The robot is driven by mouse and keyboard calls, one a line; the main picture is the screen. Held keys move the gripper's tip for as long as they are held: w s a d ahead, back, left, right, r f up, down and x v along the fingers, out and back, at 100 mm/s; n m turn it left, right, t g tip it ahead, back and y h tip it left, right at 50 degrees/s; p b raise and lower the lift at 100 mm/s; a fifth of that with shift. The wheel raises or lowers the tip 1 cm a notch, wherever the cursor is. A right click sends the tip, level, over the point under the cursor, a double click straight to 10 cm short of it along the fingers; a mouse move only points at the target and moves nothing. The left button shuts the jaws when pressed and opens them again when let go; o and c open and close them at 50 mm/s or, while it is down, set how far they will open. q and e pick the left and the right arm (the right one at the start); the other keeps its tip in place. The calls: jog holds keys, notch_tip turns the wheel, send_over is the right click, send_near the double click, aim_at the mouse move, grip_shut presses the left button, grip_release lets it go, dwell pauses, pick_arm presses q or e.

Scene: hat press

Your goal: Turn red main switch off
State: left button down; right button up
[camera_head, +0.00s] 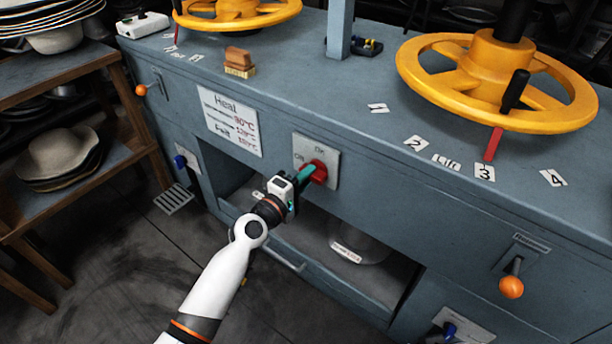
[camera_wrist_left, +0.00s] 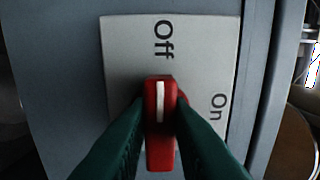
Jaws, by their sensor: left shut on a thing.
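The red main switch (camera_head: 319,172) sits on a grey plate (camera_head: 328,153) on the front of the blue press bench. In the left wrist view, the red switch (camera_wrist_left: 160,153) has its white mark in line with the word "Off" at the top of the plate (camera_wrist_left: 198,62); "On" is at the right. My left gripper (camera_head: 308,173), with green fingers, is shut on the switch, one finger on each side in the left wrist view (camera_wrist_left: 160,112). The gripper hides part of the switch. My right gripper is not in view.
Yellow handwheels (camera_head: 497,82) stand on the bench top. A heat sign (camera_head: 230,121) is left of the switch plate. Below is an open recess (camera_head: 385,268) with a metal round thing inside. Orange-knobbed levers (camera_head: 511,287) stick out from the front. Shelves with hats stand at left.

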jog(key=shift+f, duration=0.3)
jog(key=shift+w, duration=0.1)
pick_arm(q)
jog(key=c, duration=1.3)
grip_release()
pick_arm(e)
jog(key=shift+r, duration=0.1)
pick_arm(q)
jog(key=shift+a, duration=0.1)
jog(key=v, duration=1.2)
jog(key=shift+p, duration=0.4)
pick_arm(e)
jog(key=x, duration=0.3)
